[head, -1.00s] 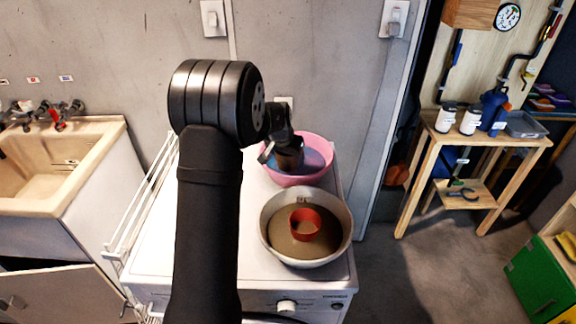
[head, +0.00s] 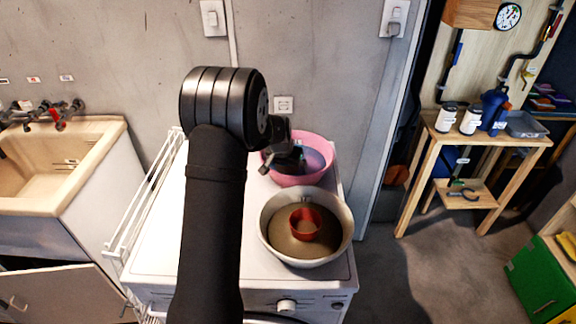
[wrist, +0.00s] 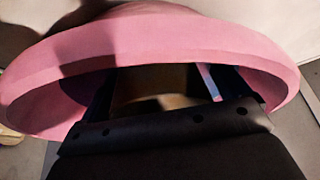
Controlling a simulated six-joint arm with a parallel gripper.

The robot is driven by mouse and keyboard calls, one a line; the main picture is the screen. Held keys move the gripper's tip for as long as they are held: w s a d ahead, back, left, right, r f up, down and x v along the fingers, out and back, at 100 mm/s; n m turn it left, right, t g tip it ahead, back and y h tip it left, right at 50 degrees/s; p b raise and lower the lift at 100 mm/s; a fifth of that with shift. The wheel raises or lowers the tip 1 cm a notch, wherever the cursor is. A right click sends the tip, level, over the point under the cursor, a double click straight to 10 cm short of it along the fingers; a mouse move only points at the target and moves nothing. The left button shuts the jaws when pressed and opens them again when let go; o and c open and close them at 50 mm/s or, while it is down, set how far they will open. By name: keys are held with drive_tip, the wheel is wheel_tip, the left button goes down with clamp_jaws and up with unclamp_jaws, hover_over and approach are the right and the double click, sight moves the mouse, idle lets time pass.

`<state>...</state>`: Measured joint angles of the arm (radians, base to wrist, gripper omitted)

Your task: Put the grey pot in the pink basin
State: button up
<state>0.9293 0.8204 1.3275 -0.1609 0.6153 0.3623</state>
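The pink basin (head: 318,142) stands at the back of the white machine top. It also fills much of the wrist view (wrist: 200,35). My gripper (head: 284,160) reaches down into the basin from its left side. In the wrist view its two fingers (wrist: 160,95) stand apart, with a dark brownish round shape (wrist: 150,80), apparently the grey pot, between them inside the rim. Whether the fingers press on it, and whether it touches the basin floor, I cannot tell. My gripper hides most of the pot in the head view.
A pale wide bowl (head: 342,238) with a red cup (head: 305,224) inside stands just in front of the basin. A white rack (head: 140,205) runs along the machine's left edge. The machine top (head: 262,180) is bare left of the bowl.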

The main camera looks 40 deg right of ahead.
drive_tip(key=shift+r, duration=0.1)
drive_tip(key=v, duration=1.2)
drive_tip(key=x, duration=1.2)
drive_tip(key=shift+f, duration=0.25)
wheel_tip(320, 180, up, 2)
drive_tip(key=shift+r, duration=0.55)
